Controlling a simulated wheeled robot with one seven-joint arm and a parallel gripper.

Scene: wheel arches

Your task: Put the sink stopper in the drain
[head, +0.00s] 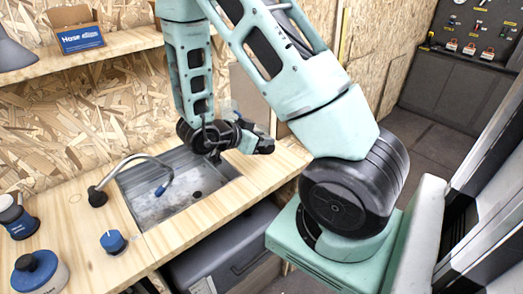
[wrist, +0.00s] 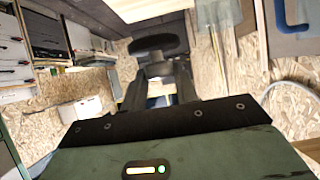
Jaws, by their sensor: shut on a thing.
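My gripper (wrist: 158,78) is shut on the sink stopper (wrist: 158,44), a dark round disc with a short stem between the two fingers in the wrist view. In the head view my gripper (head: 262,146) is above the right back side of the sink, pointing right. The stopper cannot be clearly made out there. The metal sink (head: 155,205) is set into the wooden counter. Its drain (head: 196,195) is a small dark round spot in the basin floor, below and left of my gripper. The stopper is held apart from the drain.
A bent grey faucet (head: 140,158) with a blue tip reaches over the sink's left part. A blue knob-like item (head: 113,241) and a blue-lidded jar (head: 38,272) stand on the counter (head: 75,215) at left. A shelf (head: 80,58) with a box (head: 77,32) runs above.

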